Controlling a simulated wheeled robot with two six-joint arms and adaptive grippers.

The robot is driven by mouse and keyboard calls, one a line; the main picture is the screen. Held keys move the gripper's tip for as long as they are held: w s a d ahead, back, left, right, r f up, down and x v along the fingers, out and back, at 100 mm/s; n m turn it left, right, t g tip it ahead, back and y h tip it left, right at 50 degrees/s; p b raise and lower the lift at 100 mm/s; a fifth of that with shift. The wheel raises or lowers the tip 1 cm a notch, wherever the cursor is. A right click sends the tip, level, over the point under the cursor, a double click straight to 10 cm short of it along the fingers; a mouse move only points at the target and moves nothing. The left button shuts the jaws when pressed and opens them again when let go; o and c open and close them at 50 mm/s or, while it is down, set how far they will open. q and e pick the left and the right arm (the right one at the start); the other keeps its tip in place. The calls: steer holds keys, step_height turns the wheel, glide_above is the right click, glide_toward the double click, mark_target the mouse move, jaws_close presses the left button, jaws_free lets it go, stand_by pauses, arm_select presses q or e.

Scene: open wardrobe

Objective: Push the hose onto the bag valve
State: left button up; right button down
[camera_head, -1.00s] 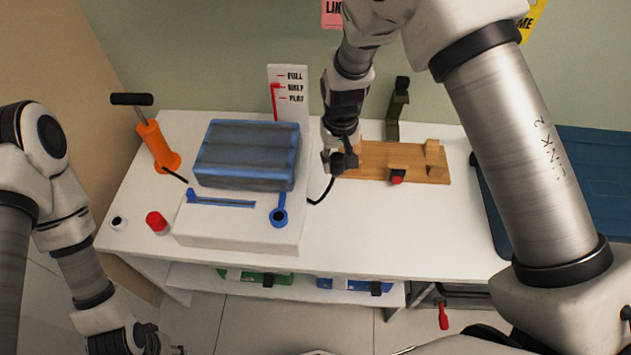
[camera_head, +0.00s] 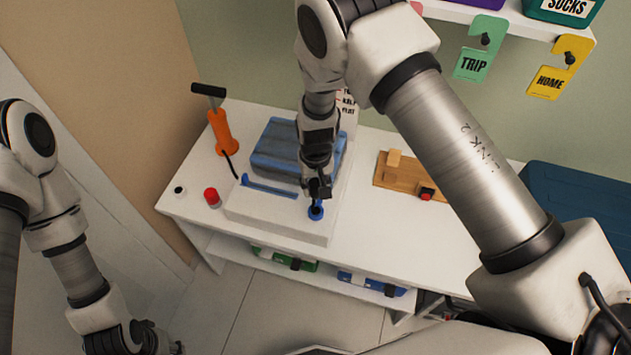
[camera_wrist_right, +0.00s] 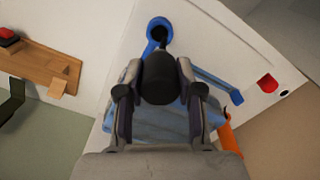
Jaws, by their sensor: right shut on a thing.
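The blue bag (camera_head: 270,148) lies on a white raised block (camera_head: 270,221) on the table. The blue valve (camera_head: 316,212) is a round ring at the block's front right; it also shows in the right wrist view (camera_wrist_right: 149,48), with a dark opening. My right gripper (camera_head: 318,190) is just above and behind the valve. In the wrist view my right gripper (camera_wrist_right: 158,95) is shut on the black hose end (camera_wrist_right: 159,76), which is close to the valve; I cannot tell whether they touch. The orange pump (camera_head: 222,132) stands upright at left. My left gripper (camera_head: 148,338) is low at left, away from the table.
A wooden stand (camera_head: 404,175) with a red-and-black part (camera_head: 426,194) is right of the block. A red cap (camera_head: 211,197) and a small white cup (camera_head: 179,191) stand at the table's left. The table's front right is clear.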

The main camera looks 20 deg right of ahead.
mark_target(316, 183)
steer(key=shift+s+f+b, duration=0.1)
steer(key=shift+f+b, duration=0.5)
steer(key=shift+f, duration=0.05)
step_height(316, 183, down, 4)
steer(key=b, duration=0.3)
steer(key=shift+f, duration=0.2)
steer(key=shift+p, duration=0.35)
stand_by(0.7)
steer(key=shift+f+b, duration=1.1)
steer(key=shift+f, duration=0.45)
steer(key=c, duration=0.7)
jaws_free()
step_height(316, 183, up, 12)
steer(key=shift+r, duration=0.1)
